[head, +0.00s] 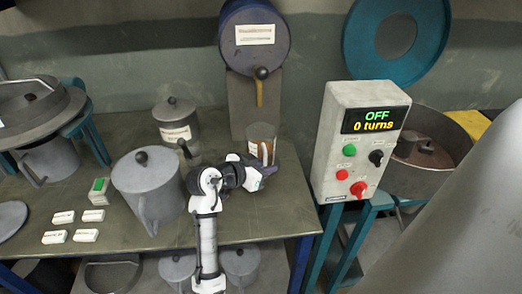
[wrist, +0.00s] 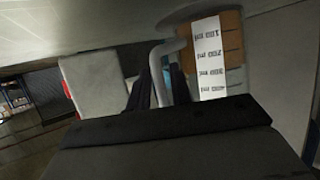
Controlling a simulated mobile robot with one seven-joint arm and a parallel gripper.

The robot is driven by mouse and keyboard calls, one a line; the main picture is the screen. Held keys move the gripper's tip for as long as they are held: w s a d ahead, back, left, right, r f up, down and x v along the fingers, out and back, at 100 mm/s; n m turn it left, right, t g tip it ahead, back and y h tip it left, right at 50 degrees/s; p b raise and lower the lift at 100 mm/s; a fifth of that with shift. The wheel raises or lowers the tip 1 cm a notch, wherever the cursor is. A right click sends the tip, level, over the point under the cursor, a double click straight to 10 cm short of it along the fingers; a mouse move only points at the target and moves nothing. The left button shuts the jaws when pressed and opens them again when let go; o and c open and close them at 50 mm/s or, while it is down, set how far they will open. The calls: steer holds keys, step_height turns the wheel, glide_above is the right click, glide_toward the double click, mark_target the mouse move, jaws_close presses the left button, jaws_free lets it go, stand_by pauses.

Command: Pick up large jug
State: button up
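A clear jug (head: 261,131) with brown contents stands at the back right of the bench. In the wrist view the jug (wrist: 232,45) shows a white scale in ml and a grey handle (wrist: 157,68). My gripper (head: 268,169) is at the jug's near side. In the wrist view the two dark fingers of my gripper (wrist: 159,85) lie on either side of the handle. Whether they press on it cannot be told. A larger grey lidded jug (head: 146,172) stands left of my arm. A smaller lidded jug (head: 175,115) with a label stands behind it.
A control box (head: 357,140) reading "OFF, 0 turns" stands just right of my gripper. A drum-like machine (head: 254,38) is behind the clear jug. Several small white blocks (head: 64,217) and a green-and-white box (head: 100,190) lie on the left of the bench (head: 110,235).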

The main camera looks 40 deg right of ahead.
mark_target(264, 151)
jaws_close()
steer(key=shift+r, duration=0.1)
steer(key=shift+a+r, duration=0.1)
steer(key=shift+a+r+b, duration=0.1)
steer(key=shift+r+b, duration=0.05)
steer(key=shift+b, duration=0.35)
step_height(264, 151, up, 7)
steer(key=shift+f+b, duration=0.15)
steer(key=shift+b, duration=0.6)
steer(key=s+a+b, duration=0.2)
steer(key=s+a, duration=0.1)
steer(key=a, duration=0.6)
steer(key=s+a+b, duration=0.2)
steer(key=s+a, duration=0.1)
steer(key=a, duration=0.6)
steer(key=shift+s+a+f, duration=0.15)
steer(key=shift+s+a, duration=0.15)
